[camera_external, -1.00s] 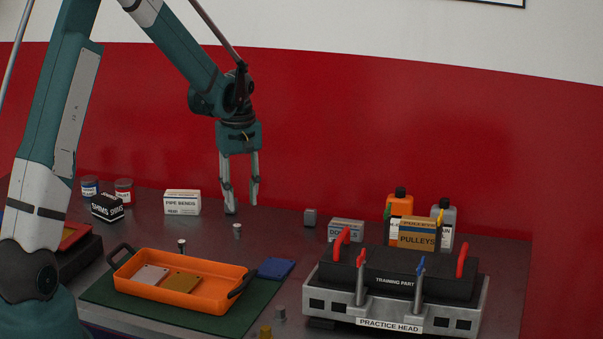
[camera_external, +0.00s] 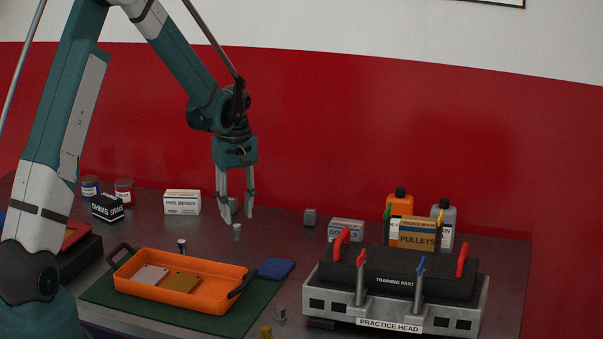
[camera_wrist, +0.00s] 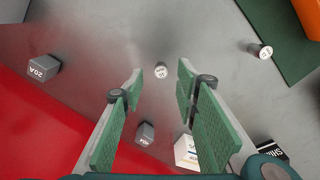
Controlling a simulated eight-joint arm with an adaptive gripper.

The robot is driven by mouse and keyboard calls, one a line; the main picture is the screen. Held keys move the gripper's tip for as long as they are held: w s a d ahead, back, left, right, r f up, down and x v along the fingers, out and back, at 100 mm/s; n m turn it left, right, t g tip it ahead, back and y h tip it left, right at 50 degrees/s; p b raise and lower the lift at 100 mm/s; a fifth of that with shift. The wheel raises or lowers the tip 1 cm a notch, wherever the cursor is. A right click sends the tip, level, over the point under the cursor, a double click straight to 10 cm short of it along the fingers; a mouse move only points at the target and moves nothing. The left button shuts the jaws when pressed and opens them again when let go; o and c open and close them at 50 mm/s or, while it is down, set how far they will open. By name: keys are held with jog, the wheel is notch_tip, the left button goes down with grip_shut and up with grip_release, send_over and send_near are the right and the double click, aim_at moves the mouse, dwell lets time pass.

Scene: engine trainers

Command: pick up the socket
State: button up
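Several small cylinders stand on the table, and I cannot read which one is named the socket. One short grey metal cylinder (camera_external: 237,232) stands upright just below my gripper (camera_external: 237,214); in the wrist view the same cylinder (camera_wrist: 161,70) lies in the gap between the fingertips, beyond them. My gripper (camera_wrist: 162,74) is open and empty, pointing down, with its tips above the table. A cylinder with a dark band (camera_external: 182,246) stands to the left, also in the wrist view (camera_wrist: 261,51). Another grey cylinder (camera_external: 280,313) and a brass-coloured one (camera_external: 265,332) stand near the front.
A grey cube (camera_wrist: 145,133) sits close by the fingers; another (camera_wrist: 43,68) is farther left. The pipe bends box (camera_external: 182,202) and shims box (camera_external: 107,207) stand left. An orange tray (camera_external: 215,300) on a green mat and the practice head (camera_external: 450,324) are in front.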

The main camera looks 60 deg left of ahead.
aim_at(239, 224)
jog(key=shift+f, duration=0.2)
jog(key=shift+f+b, duration=0.45)
jog(key=shift+f, duration=2.1)
jog(key=shift+s, duration=0.1)
jog(key=shift+c, duration=0.3)
grip_shut()
